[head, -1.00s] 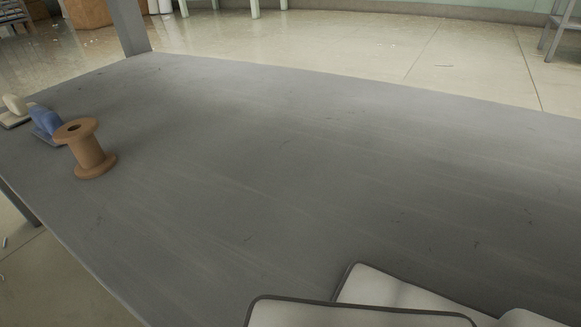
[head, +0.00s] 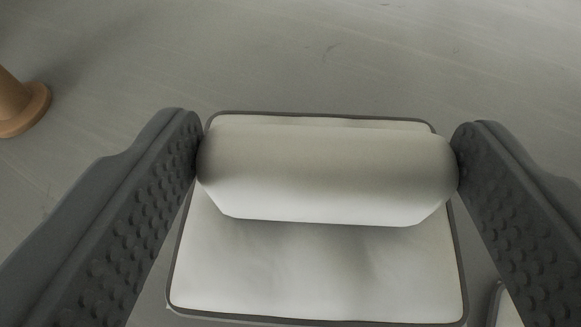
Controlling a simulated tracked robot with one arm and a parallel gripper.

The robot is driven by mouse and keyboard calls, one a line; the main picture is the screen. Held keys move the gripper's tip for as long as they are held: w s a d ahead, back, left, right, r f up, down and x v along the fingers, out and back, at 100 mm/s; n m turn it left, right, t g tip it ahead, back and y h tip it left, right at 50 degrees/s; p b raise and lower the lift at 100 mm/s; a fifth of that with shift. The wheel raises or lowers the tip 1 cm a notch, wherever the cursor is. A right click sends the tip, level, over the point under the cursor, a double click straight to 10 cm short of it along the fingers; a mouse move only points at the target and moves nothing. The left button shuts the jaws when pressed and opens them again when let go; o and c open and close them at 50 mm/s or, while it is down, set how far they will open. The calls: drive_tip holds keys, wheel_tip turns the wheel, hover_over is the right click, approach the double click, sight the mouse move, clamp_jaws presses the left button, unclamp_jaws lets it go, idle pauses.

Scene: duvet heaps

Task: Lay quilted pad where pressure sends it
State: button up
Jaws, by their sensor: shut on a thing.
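A pale quilted pad (head: 318,265) with dark edging fills the lower middle of the head view. A thick pale roll (head: 326,180) lies across its far part. My gripper (head: 328,162) is shut on this roll, with one dark studded finger against each end. The pad's near edge shows just above the bottom of the picture. I cannot tell whether the pad touches the grey table or is held slightly above it.
The grey table top (head: 330,60) is clear beyond the pad. A brown wooden spool (head: 18,105) stands at the far left, partly out of view. A corner of another pale, dark-edged piece (head: 508,312) shows at the lower right.

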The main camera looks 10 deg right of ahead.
sight(319, 221)
wheel_tip(319, 221, down, 3)
drive_tip(key=shift+f+b, duration=0.15)
drive_tip(key=shift+b, duration=0.45)
drive_tip(key=o, duration=1)
drive_tip(key=shift+c, duration=0.2)
drive_tip(key=p+v, duration=0.3)
drive_tip(key=v, duration=0.7)
drive_tip(key=shift+s+a+r, duration=0.15)
drive_tip(key=shift+s+r, duration=0.05)
drive_tip(key=shift+s, duration=0.15)
drive_tip(key=shift+s+a+r, duration=0.1)
drive_tip(key=shift+s+r, duration=0.1)
drive_tip(key=shift+s, duration=0.4)
